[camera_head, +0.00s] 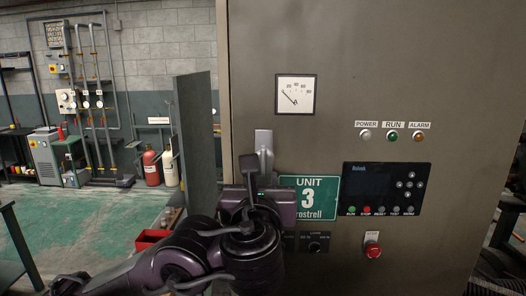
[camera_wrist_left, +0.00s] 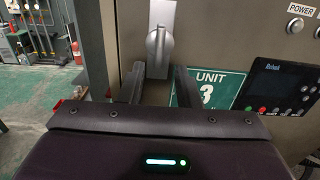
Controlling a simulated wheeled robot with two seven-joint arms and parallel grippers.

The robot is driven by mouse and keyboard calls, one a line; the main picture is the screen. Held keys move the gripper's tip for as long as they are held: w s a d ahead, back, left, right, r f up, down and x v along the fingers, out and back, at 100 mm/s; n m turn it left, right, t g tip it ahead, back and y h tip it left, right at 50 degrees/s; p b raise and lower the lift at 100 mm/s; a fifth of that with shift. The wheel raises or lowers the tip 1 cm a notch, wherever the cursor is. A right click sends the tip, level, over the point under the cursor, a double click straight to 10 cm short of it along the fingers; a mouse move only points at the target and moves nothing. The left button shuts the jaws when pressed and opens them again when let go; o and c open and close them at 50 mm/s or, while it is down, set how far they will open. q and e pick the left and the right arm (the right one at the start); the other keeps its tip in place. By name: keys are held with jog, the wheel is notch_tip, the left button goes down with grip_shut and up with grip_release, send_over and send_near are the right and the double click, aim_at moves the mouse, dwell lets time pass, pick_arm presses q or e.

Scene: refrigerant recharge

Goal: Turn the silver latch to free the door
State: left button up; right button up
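The silver latch (camera_head: 264,138) is on the left part of the tall grey-brown cabinet door (camera_head: 430,60). It has an upright plate and a handle that hangs straight down, also seen in the left wrist view (camera_wrist_left: 160,42). My left gripper (camera_head: 259,170) is in front of the door, at the latch's lower end. In the left wrist view its two fingers (camera_wrist_left: 160,80) are apart, one to each side below the handle, with nothing seen between them. Whether they touch the handle cannot be told. My right gripper is not in view.
A green "UNIT 3" sign (camera_head: 316,198) is just right of my left gripper. Further right are a control panel (camera_head: 386,188) and a red stop button (camera_head: 372,250). A dark upright panel (camera_head: 197,140) stands left of the cabinet, with gas cylinders (camera_head: 152,167) and open green floor beyond.

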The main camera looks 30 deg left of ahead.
aim_at(263, 164)
pick_arm(q)
jog(key=b+x, duration=0.3)
jog(key=x, duration=0.3)
jog(key=shift+w+a+f, duration=0.1)
jog(key=shift+w+f, duration=0.05)
jog(key=shift+f, duration=0.05)
jog(key=shift+w+a+r, duration=0.1)
jog(key=shift+w+a, duration=0.1)
jog(key=shift+w, duration=0.1)
jog(key=shift+s+d+r, duration=0.1)
grip_shut()
jog(key=shift+n+b, duration=0.55)
jog(key=shift+n, duration=0.25)
jog(key=shift+n+b, duration=0.45)
jog(key=shift+n, duration=1.05)
jog(key=shift+b, duration=0.3)
